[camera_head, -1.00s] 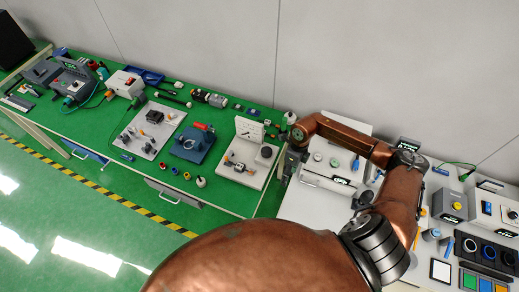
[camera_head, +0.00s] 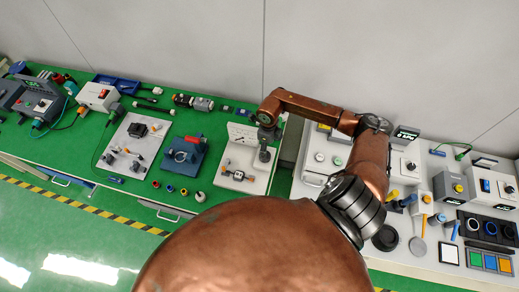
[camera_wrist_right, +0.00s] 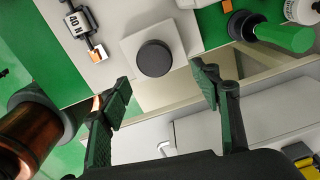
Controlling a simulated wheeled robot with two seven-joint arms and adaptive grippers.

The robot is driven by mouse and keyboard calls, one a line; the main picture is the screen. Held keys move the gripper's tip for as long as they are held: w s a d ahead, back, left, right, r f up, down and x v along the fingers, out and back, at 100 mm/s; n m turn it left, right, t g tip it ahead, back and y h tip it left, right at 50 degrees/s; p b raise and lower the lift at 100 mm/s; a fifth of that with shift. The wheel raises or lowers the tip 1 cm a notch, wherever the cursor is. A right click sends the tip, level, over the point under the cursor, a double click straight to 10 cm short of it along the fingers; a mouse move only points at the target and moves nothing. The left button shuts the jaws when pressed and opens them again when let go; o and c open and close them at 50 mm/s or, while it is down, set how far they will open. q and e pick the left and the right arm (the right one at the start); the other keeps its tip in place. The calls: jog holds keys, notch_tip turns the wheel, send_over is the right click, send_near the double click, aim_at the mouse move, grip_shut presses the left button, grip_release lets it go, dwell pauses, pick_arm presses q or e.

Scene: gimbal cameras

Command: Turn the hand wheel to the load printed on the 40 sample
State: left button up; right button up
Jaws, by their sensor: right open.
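The test fixture is a pale base plate (camera_head: 228,187) with an upright white panel (camera_head: 241,133) on the green bench. A small sample (camera_head: 238,175) lies on it; in the right wrist view its label (camera_wrist_right: 77,22) reads 40 N. The hand wheel (camera_wrist_right: 154,59) is a dark round knob on a pale block, right of the sample. My right gripper (camera_head: 264,150) is over the fixture's right side. In the wrist view its fingers (camera_wrist_right: 161,82) are open and apart, with the wheel just beyond the fingertips, not gripped. My left gripper is not in view.
A blue fixture (camera_head: 183,156) stands left of the plate, with small rings and caps in front. A grey bench (camera_head: 410,255) with instruments stands at the right, beyond a gap. A green-handled tool (camera_wrist_right: 285,37) lies near the wheel.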

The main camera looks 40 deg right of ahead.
jog(key=f, duration=0.4)
jog(key=a+f+p, duration=0.1)
jog(key=f, duration=0.1)
jog(key=shift+w, duration=0.2)
jog(key=shift+f, duration=0.2)
jog(key=shift+s+d+f, duration=0.1)
jog(key=shift+s+f, duration=0.05)
jog(key=shift+s, duration=0.05)
jog(key=shift+w, duration=0.1)
jog(key=shift+c, duration=0.2)
jog(key=c, duration=0.8)
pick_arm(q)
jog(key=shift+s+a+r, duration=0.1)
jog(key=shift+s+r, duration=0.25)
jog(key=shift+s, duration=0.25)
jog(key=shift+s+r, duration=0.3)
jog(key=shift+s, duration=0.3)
pick_arm(e)
jog(key=c, duration=0.3)
